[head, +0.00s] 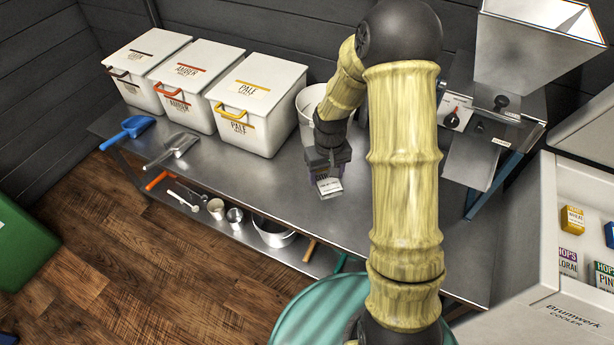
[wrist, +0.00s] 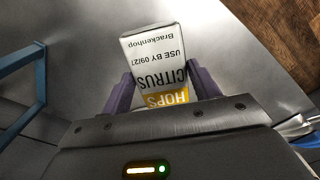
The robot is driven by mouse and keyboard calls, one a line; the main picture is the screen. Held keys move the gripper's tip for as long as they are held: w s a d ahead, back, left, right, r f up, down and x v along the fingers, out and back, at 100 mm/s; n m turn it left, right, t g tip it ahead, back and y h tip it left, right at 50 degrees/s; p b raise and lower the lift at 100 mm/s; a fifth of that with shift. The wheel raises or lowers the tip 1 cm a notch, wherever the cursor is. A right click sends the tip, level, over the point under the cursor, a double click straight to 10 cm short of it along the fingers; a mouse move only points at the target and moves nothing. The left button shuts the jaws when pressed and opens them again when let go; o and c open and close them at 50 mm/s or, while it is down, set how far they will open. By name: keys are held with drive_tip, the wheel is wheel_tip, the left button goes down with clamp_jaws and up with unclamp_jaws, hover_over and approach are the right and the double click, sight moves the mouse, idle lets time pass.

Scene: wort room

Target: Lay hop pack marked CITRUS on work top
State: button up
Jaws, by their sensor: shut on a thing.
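The hop pack (wrist: 158,62) shows in the wrist view as a small white box with a yellow band, printed HOPS, CITRUS and Brackenhop. It is between the two purple fingers of my gripper (wrist: 162,88), which is shut on it. In the head view the pack (head: 329,187) hangs below my gripper (head: 328,172), over the steel work top (head: 285,188). I cannot tell whether the pack touches the work top. My arm hides part of the work top to the right.
White bins marked AMBER (head: 187,90) and PALE (head: 262,105) stand at the back left of the work top. A white bucket (head: 308,103) stands behind my gripper. A mill (head: 500,110) is at right, beside an open cooler (head: 560,315) holding more packs. The work top's front middle is clear.

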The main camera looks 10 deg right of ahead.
sight(326, 178)
wheel_tip(326, 178, down, 5)
drive_tip(key=shift+f+b, duration=0.1)
drive_tip(key=shift+b, duration=0.35)
drive_tip(key=shift+f+b, duration=0.45)
drive_tip(key=shift+f, duration=1.4)
drive_tip(key=shift+f, duration=0.15)
drive_tip(key=o, duration=1)
wheel_tip(326, 178, up, 12)
drive_tip(key=p, duration=0.3)
drive_tip(key=shift+r, duration=0.2)
